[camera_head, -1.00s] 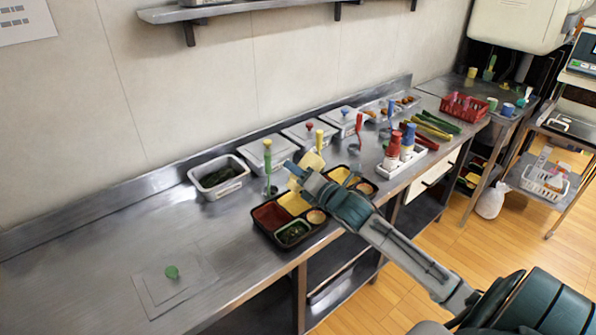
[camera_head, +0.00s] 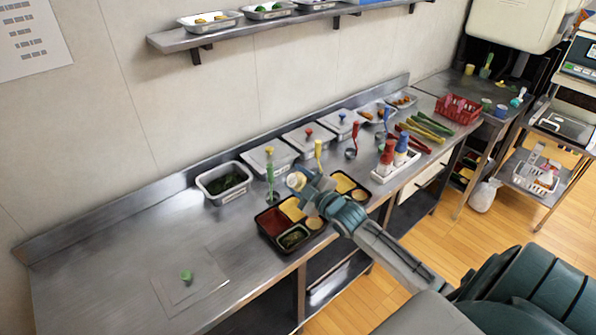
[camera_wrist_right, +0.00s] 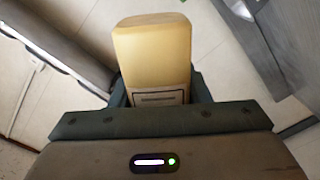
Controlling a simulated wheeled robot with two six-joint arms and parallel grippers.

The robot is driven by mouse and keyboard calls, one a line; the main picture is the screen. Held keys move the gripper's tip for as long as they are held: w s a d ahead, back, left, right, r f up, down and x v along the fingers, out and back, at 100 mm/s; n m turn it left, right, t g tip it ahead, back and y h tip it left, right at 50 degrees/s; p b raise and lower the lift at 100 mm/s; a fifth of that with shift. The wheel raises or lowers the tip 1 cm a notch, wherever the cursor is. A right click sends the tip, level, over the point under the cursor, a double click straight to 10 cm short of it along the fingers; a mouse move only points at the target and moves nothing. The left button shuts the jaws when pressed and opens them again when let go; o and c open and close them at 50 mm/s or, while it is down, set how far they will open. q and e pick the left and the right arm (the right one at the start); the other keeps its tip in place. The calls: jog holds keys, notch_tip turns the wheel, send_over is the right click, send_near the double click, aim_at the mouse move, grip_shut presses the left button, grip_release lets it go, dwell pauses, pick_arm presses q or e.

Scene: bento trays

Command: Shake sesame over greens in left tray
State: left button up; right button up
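The left tray (camera_head: 267,240) is black with compartments. It holds a red part, a yellow part, a small round cup and dark greens (camera_head: 294,237) in the front compartment. My right gripper (camera_head: 301,181) is above the back right of this tray. It is shut on a pale yellow shaker (camera_head: 295,180), which fills the middle of the right wrist view (camera_wrist_right: 152,55). The shaker looks tilted in the head view; its top is hard to make out. I cannot see any sesame falling. A second black tray (camera_head: 373,198) is partly hidden behind my right arm. My left gripper is not in view.
A steel bin of dark greens (camera_head: 225,182) and lidded bins (camera_head: 268,157) line the back. Utensils with coloured handles stand before them. Red and blue bottles (camera_head: 387,155) stand in a white holder on the right. The left counter is mostly clear, with a green-knobbed item (camera_head: 186,276).

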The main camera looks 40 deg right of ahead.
jog(key=shift+r+m, duration=0.15)
jog(key=shift+m, duration=0.65)
jog(key=m+p, duration=0.1)
jog(key=r+m+p, duration=0.1)
jog(key=m, duration=0.1)
jog(key=shift+m+p, duration=0.5)
jog(key=shift+m, duration=0.6)
jog(key=m, duration=0.2)
jog(key=shift+r+m+p, duration=0.2)
jog(key=shift+m+p, duration=0.1)
jog(key=shift+m, duration=0.1)
jog(key=shift+f, duration=0.1)
